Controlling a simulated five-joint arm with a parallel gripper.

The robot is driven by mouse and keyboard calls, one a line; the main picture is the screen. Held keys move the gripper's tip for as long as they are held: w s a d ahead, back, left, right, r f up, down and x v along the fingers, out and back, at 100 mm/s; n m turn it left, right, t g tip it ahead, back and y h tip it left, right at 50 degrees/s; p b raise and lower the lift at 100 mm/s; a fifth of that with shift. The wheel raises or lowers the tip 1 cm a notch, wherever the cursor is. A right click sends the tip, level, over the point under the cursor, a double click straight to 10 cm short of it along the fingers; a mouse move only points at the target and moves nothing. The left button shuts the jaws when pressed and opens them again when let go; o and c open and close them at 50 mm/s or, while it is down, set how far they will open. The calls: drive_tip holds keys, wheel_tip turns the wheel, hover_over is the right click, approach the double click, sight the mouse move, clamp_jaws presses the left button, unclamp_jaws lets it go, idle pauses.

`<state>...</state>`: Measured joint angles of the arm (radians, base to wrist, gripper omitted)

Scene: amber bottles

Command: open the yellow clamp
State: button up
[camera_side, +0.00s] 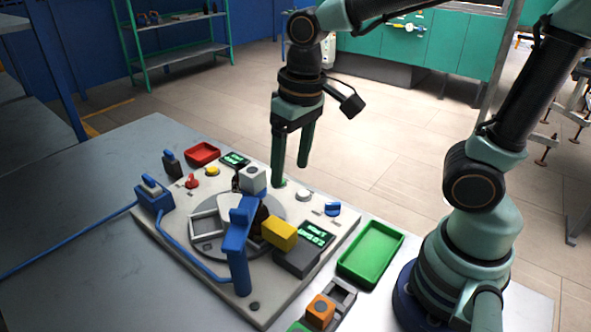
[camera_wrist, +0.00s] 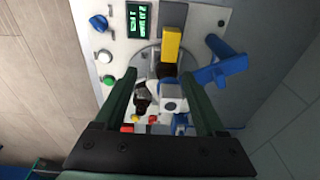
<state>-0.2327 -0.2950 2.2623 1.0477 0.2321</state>
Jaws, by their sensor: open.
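The yellow clamp shows as a yellow block (camera_side: 279,234) on a dark grey base, at the near right side of the round turntable (camera_side: 207,248). It also shows in the wrist view (camera_wrist: 172,43), above and slightly right of the space between my fingers. A dark amber bottle (camera_side: 261,214) stands beside it, partly hidden behind a blue post (camera_side: 237,240). My gripper (camera_side: 291,172) is open and empty, fingers pointing down, above the far right part of the board and apart from the clamp. In the wrist view my gripper (camera_wrist: 159,76) frames the bottle area.
A small display (camera_side: 316,234), a blue knob (camera_side: 333,208) and a white knob (camera_side: 304,195) lie right of the turntable. A green tray (camera_side: 370,254) and an orange block (camera_side: 320,310) are near my base.

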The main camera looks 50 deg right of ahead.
sight(284, 229)
drive_tip(key=shift+g, duration=0.7)
drive_tip(key=f, duration=0.4)
drive_tip(key=a+f, duration=0.1)
drive_tip(key=f, duration=0.4)
drive_tip(key=a+f, duration=0.1)
drive_tip(key=f, duration=0.4)
drive_tip(key=shift+s+a, duration=0.1)
drive_tip(key=shift+a, duration=0.15)
drive_tip(key=shift+r, duration=0.1)
clamp_jaws()
idle(0.3)
